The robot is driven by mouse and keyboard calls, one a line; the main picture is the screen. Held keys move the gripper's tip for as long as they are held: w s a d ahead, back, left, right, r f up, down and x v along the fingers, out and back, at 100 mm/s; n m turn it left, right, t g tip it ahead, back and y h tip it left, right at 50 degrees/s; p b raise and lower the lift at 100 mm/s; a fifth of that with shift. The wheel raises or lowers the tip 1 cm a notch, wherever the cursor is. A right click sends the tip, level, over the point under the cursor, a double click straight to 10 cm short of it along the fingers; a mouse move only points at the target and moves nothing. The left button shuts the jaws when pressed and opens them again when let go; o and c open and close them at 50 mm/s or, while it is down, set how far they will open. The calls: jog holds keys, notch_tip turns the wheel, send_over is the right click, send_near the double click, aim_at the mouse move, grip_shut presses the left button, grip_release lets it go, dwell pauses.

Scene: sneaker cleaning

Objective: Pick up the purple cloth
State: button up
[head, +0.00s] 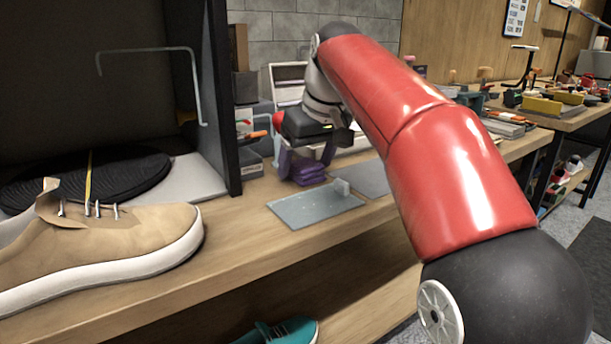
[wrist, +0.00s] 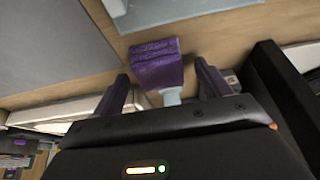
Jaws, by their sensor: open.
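The purple cloth (head: 308,174) lies folded in a small stack on the wooden bench. It also shows in the wrist view (wrist: 157,64), just ahead of the fingertips. My gripper (head: 306,160) is open and points down over the cloth, with purple-tipped fingers to either side of it in the head view. In the wrist view my gripper (wrist: 162,84) has its fingers apart with the cloth roughly centred in front of the gap. I cannot tell whether either finger touches the cloth.
A grey mat (head: 368,178) lies to the right. A dark cabinet wall (head: 222,100) stands left, and a tan sneaker (head: 120,235) sits at the near left.

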jog(key=c, duration=1.1)
jog(key=shift+o, duration=0.2)
jog(key=shift+r, duration=0.15)
